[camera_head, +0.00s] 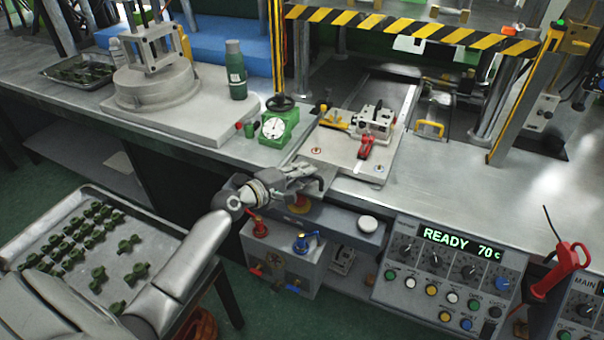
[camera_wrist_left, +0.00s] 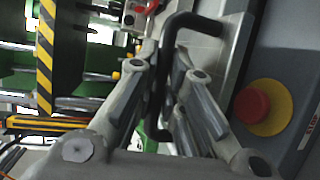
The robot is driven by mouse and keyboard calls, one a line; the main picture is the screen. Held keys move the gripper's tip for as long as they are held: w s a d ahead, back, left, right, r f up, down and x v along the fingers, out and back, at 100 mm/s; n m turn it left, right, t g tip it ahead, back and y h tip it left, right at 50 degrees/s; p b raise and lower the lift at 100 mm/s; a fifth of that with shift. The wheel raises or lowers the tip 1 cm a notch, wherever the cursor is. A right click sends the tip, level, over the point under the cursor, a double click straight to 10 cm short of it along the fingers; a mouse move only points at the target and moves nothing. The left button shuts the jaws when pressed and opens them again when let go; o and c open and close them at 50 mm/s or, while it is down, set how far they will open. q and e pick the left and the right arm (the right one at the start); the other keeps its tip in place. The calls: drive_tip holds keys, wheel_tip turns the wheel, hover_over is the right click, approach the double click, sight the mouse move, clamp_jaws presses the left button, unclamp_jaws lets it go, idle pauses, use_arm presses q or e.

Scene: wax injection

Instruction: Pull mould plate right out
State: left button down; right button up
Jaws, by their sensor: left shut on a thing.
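A light grey mould plate (camera_head: 340,150) lies flat on the press bed, its front edge near the table's front edge. A metal mould block (camera_head: 373,120) with a red clamp (camera_head: 366,146) and a yellow clamp (camera_head: 336,119) sits on it. My left gripper (camera_head: 318,180) is at the plate's front left edge. In the left wrist view, my left gripper (camera_wrist_left: 162,105) is shut on a black bar handle (camera_wrist_left: 170,60) at the plate's edge. The fingers hide part of the handle. My right gripper is in neither view.
A green dial gauge (camera_head: 279,127) stands left of the plate. A striped press guard (camera_head: 410,29) spans above and behind it. A yellow-handled part (camera_head: 431,127) sits to the right. A red emergency button (camera_wrist_left: 252,105) is close beside my left gripper.

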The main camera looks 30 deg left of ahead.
use_arm(q)
drive_tip(key=c, duration=1.5)
unclamp_jaws()
drive_tip(key=shift+w, duration=0.2)
drive_tip(key=v, duration=1.2)
